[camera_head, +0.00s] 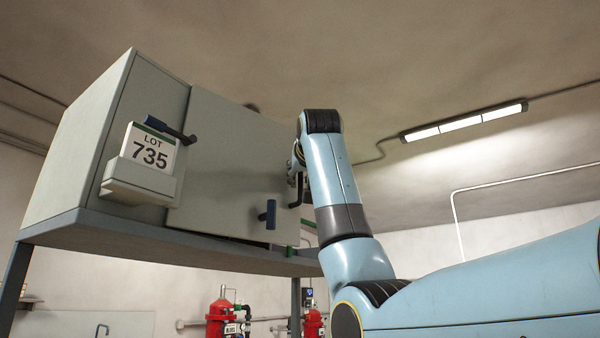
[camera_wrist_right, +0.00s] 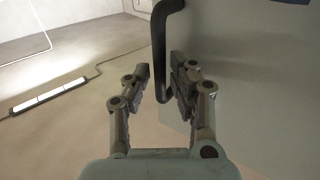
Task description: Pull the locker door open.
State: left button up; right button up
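The pale grey locker (camera_head: 75,150) stands on a raised shelf in the head view. Its broad flat door (camera_head: 225,150) faces me; a dark gap shows along its lower edge, but I cannot tell how far it stands open. A dark bar handle (camera_wrist_right: 159,40) is at the door's right edge; it also shows in the head view (camera_head: 294,196). My right gripper (camera_wrist_right: 160,75) is at this handle, with its fingers apart and the bar between them. I cannot tell whether either finger touches it. In the head view my right gripper (camera_head: 297,165) is partly hidden by its arm. My left gripper is not in view.
A LOT 735 sign (camera_head: 148,147) sits in a holder on the locker's left front. Blue handles stick out near the sign (camera_head: 172,129) and low on the door (camera_head: 268,213). The shelf edge (camera_head: 140,240) runs beneath. Red cylinders (camera_head: 219,318) stand behind, below.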

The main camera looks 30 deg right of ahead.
jog(key=shift+p+x, duration=0.3)
jog(key=shift+x, duration=0.7)
jog(key=shift+w, duration=0.2)
jog(key=c, duration=0.4)
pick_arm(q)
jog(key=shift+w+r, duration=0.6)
pick_arm(e)
grip_shut()
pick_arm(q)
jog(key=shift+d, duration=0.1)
pick_arm(e)
jog(key=shift+d, duration=0.1)
